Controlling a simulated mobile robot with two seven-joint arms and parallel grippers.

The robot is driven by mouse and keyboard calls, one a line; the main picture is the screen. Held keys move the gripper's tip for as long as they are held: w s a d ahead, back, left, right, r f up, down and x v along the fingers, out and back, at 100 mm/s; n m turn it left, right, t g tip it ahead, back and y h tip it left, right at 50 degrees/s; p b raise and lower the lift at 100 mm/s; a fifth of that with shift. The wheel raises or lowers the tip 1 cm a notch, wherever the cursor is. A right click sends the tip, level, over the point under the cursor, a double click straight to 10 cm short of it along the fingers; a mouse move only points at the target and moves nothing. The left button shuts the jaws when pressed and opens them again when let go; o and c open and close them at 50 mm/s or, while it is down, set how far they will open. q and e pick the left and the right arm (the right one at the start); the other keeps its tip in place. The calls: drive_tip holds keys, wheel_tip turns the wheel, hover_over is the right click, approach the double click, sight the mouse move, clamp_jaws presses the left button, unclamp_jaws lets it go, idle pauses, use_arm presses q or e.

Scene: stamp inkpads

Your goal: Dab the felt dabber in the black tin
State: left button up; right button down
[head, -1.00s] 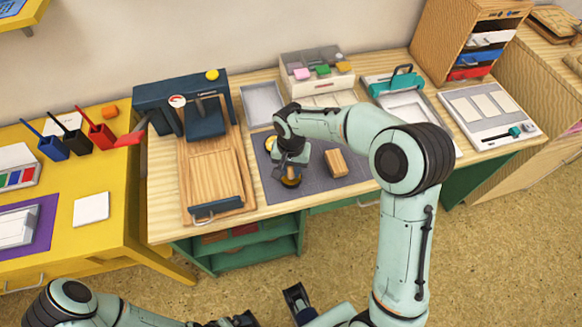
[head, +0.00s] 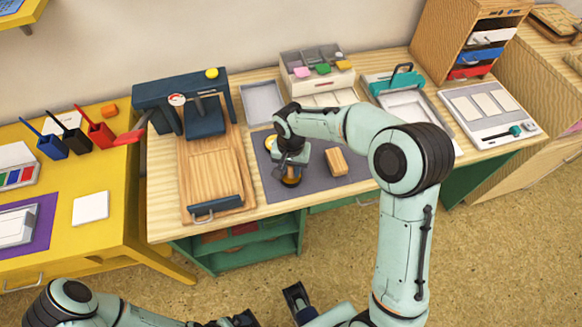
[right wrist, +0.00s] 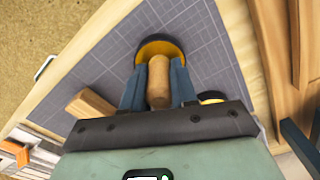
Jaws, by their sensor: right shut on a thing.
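My right gripper (head: 291,165) is over the grey mat and shut on the wooden handle (right wrist: 158,82) of the dabber, which stands between the blue-grey fingers in the right wrist view. Beyond the handle is a round yellow disc with a dark rim (right wrist: 160,47). The head view shows a dark round shape with an orange-yellow edge (head: 291,181) under the gripper. I cannot tell where dabber ends and tin begins, or whether they touch. Another yellow round thing (right wrist: 210,97) is partly hidden behind the gripper.
A wooden block (head: 336,161) lies on the grey mat (head: 318,186), right of the gripper. A dark blue press (head: 204,120) with a wooden board stands at left. A pale tray (head: 262,104) and a white box with coloured pads (head: 318,80) are behind.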

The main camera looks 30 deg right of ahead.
idle(0.4)
use_arm(q)
drive_tip(key=shift+w+r+p, duration=0.3)
drive_tip(key=shift+r+p, duration=0.45)
drive_tip(key=shift+r, duration=0.05)
drive_tip(key=shift+w+r+p, duration=0.3)
drive_tip(key=shift+r+p, duration=0.5)
drive_tip(key=shift+r, duration=0.05)
drive_tip(key=shift+w+r+p, duration=0.3)
drive_tip(key=shift+r+p, duration=0.45)
drive_tip(key=shift+r, duration=0.05)
use_arm(e)
drive_tip(key=shift+r, duration=3.45)
